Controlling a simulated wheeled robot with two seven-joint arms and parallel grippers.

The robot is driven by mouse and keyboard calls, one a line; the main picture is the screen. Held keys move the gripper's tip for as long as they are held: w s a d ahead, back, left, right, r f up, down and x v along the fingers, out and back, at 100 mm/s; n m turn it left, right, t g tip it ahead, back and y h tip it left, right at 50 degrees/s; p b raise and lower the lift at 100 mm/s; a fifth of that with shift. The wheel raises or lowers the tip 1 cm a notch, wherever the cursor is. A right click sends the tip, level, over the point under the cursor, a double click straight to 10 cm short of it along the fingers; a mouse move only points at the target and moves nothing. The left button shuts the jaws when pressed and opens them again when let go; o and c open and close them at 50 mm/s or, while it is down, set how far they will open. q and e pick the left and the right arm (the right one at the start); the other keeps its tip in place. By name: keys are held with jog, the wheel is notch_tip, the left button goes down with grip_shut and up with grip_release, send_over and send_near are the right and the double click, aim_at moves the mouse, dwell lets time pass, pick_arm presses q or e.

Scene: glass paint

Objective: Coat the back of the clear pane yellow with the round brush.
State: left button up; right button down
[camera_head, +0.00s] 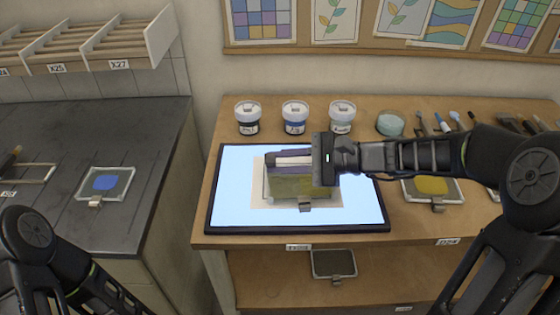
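A pane (290,187) in a thin frame with a small front clip (305,203) is on pale paper (258,200) on the lit panel (235,190). Its near part looks olive-yellow. My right gripper (285,161) comes in from the right over the pane's far part, fingers pointing left. A pale bar shows between its dark fingers, but I cannot tell what it is or whether it is held. A framed plate with a yellow patch (432,185) is right of the panel. Several brushes (438,123) stand at the back right; I cannot pick out the round one. My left gripper is out of view.
Three lidded jars (295,118) and a round dish (390,123) stand behind the panel. A plate with a blue patch (106,183) lies on the dark left counter (140,125). Another plate (334,263) is on the lower shelf. A gap separates counter and table.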

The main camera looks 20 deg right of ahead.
jog(key=shift+s+d, duration=0.15)
jog(key=shift+d, duration=0.65)
jog(key=shift+s+d, duration=0.15)
jog(key=shift+d, duration=0.65)
jog(key=shift+d, duration=0.15)
jog(key=shift+s+d, duration=0.15)
jog(key=shift+d, duration=0.6)
jog(key=shift+s+d, duration=0.15)
jog(key=shift+d, duration=0.6)
jog(key=shift+s+d, duration=0.2)
jog(key=shift+d, duration=1.4)
jog(key=shift+d, duration=0.1)
jog(key=shift+s+d+f+b, duration=0.1)
jog(key=shift+s+d+b, duration=0.1)
jog(key=shift+d, duration=0.6)
jog(key=shift+s+d+b, duration=0.1)
jog(key=shift+d+b, duration=0.05)
jog(key=shift+d, duration=0.6)
